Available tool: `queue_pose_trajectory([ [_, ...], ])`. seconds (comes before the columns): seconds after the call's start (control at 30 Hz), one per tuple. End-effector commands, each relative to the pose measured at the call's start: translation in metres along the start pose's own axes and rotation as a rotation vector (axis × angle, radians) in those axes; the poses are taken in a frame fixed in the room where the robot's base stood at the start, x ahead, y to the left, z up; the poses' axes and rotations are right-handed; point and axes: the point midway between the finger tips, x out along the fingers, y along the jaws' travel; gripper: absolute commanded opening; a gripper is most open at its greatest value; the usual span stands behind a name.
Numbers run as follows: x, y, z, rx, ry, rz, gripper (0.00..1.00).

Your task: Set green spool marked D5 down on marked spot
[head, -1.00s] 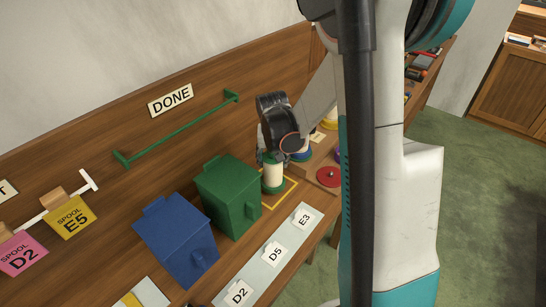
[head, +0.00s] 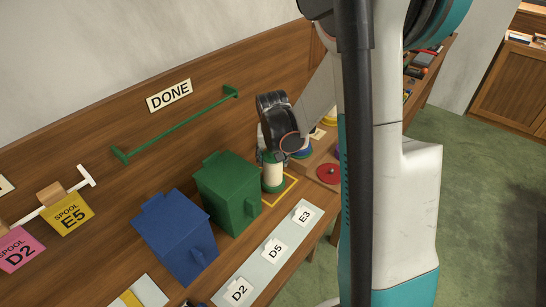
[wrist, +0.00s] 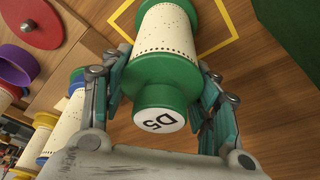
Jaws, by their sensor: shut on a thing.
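The green spool marked D5 (wrist: 165,75) has a cream, perforated barrel and green ends, with "D5" on its white cap. My gripper (wrist: 158,92) is shut on its green end, one finger on each side. In the head view the spool (head: 272,176) stands roughly upright below my gripper (head: 271,158). The marked spot, a yellow square outline (head: 289,193), lies around the spool's lower end beside the green bin. Its outline (wrist: 230,35) also shows behind the spool in the wrist view. I cannot tell whether the spool's far end touches the bench.
The green bin (head: 228,192) is close left of the spool, with a blue bin (head: 176,236) beyond it. A grey strip (head: 262,262) labelled D2, D5 and E3 lies in front. A red disc (head: 328,173) and other spools (wrist: 66,128) are on the other side.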

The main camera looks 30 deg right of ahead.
Motion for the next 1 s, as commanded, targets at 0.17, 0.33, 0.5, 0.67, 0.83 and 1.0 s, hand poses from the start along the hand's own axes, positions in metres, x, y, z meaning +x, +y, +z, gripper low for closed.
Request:
queue_pose_trajectory([
  [0.17, 0.0038, 0.0000, 0.0010, 0.000, 0.000, 0.000, 0.04],
  [0.33, 0.0068, 0.0000, 0.0018, 0.000, 0.000, 0.000, 0.04],
  [0.5, 0.0071, 0.0000, 0.0019, 0.000, 0.000, 0.000, 0.76],
  [0.67, 0.0071, 0.0000, 0.0019, 0.000, 0.000, 0.000, 0.79],
  [0.83, 0.0072, 0.0000, 0.0020, 0.000, 0.000, 0.000, 0.79],
  [1.0, 0.0029, 0.0000, 0.0008, 0.000, 0.000, 0.000, 0.79],
])
